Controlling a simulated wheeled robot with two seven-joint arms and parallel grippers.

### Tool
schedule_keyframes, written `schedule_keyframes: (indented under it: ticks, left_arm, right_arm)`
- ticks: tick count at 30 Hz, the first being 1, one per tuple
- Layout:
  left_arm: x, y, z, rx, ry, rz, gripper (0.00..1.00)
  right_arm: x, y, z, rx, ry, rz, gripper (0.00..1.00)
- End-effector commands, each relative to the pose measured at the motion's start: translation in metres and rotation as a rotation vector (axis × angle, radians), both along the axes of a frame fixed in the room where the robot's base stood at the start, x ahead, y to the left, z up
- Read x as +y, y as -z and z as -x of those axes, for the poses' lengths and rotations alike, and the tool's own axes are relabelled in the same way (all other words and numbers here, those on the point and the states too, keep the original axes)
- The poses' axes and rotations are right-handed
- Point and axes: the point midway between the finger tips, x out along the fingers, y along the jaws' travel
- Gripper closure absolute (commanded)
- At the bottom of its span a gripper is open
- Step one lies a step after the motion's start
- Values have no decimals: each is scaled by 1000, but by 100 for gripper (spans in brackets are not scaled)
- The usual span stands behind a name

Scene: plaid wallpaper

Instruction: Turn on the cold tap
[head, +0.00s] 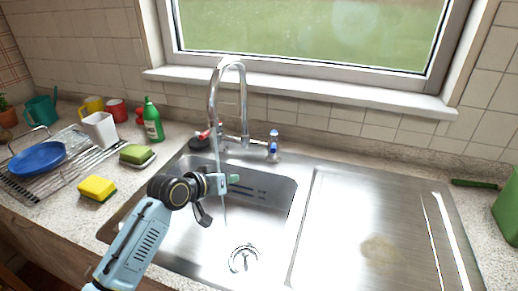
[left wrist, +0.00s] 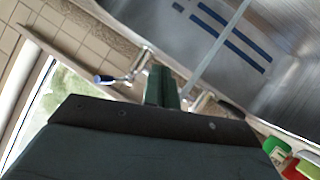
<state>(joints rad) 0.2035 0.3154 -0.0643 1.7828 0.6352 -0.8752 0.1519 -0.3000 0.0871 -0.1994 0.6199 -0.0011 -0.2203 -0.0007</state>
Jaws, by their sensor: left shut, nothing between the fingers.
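The chrome faucet (head: 243,105) stands behind the sink, with its curved spout over the basin. The cold tap, with a blue-marked handle (head: 273,143), is right of the spout; it also shows in the left wrist view (left wrist: 104,80). The red-marked hot tap (head: 201,135) is on the left. A thin stream of water (head: 222,190) falls from the spout into the basin; it crosses the left wrist view (left wrist: 215,50) as a pale streak. My left gripper (head: 235,178) is shut and empty over the basin, in front of the faucet and apart from the blue handle. My right gripper is not in view.
The steel basin (head: 262,215) has a drain (head: 243,258), and a bare drainboard (head: 345,225) lies to its right. At left are a yellow sponge (head: 97,188), a green sponge (head: 137,154), a green bottle (head: 153,122) and a dish rack with a blue plate (head: 38,158).

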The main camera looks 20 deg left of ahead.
Motion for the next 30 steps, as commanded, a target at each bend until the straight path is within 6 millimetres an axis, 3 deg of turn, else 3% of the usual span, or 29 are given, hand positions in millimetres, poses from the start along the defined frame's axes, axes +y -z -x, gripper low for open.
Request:
schedule_keyframes:
  ticks: [3,6,12,20,30]
  left_arm:
    - [13,-29,9,50,-66,375,100]
    - [21,-53,16,97,-93,639,100]
    - [29,-83,26,164,-103,932,100]
    - [17,-86,9,176,-101,978,100]
    - [-22,-75,-51,176,-100,974,100]
  right_arm:
    - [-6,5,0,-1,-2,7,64]
    - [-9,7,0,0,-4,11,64]
    - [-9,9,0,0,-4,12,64]
    - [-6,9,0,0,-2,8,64]
    - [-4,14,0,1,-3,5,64]
